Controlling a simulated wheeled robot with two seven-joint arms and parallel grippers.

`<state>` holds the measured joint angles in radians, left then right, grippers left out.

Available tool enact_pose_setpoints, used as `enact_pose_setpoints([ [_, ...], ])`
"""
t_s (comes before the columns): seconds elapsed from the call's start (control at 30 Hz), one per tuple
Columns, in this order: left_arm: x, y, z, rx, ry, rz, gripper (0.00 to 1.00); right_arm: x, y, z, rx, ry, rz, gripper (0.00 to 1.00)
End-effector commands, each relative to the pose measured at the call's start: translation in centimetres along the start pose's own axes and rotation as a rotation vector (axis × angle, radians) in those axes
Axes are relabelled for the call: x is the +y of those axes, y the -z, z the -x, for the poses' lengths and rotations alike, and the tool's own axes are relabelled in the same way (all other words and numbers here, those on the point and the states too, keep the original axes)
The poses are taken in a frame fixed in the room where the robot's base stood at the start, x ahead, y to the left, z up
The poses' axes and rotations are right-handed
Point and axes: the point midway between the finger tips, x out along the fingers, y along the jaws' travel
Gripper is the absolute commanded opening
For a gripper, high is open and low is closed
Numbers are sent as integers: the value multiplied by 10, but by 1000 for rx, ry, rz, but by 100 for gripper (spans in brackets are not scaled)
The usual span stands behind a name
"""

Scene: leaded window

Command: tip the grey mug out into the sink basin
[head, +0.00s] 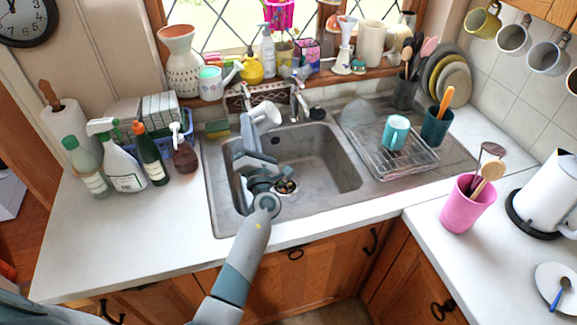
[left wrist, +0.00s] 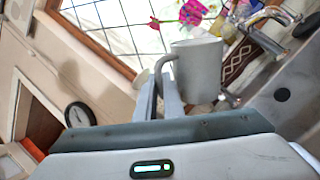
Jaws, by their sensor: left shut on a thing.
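The grey mug (head: 267,113) is in my left gripper (head: 250,124), held above the back left part of the sink basin (head: 335,165). In the head view it is tipped well over, its mouth toward the right. In the left wrist view the mug (left wrist: 203,75) shows its side and handle, and the gripper fingers (left wrist: 165,88) are closed at the handle. The inside of the mug is hidden, and I see no stream falling from it. My right gripper is out of view.
The tap (head: 300,100) stands just right of the mug. A drying rack (head: 395,160) with a teal mug (head: 396,133) is right of the basin. Bottles, including a white spray bottle (head: 122,165), stand to the left. A drain strainer (head: 286,187) is in the basin floor.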

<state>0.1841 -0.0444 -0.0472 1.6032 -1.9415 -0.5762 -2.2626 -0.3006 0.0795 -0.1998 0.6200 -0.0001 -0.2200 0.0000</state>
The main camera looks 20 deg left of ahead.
Motion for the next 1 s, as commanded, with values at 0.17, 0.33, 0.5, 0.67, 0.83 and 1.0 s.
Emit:
enact_pose_setpoints([
  [0.17,4,-6,-2,-41,-6,-79,0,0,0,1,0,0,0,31],
  [0.33,5,-10,-2,-65,-8,-127,0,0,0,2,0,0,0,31],
  [0.5,5,-12,-3,-82,-12,-159,0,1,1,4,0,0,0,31],
  [0.67,4,-13,-3,-93,-15,-181,0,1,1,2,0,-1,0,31],
  [0.83,3,-14,-2,-104,-18,-204,0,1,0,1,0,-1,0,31],
  [1.0,2,-14,-1,-122,-24,-236,0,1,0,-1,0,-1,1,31],
])
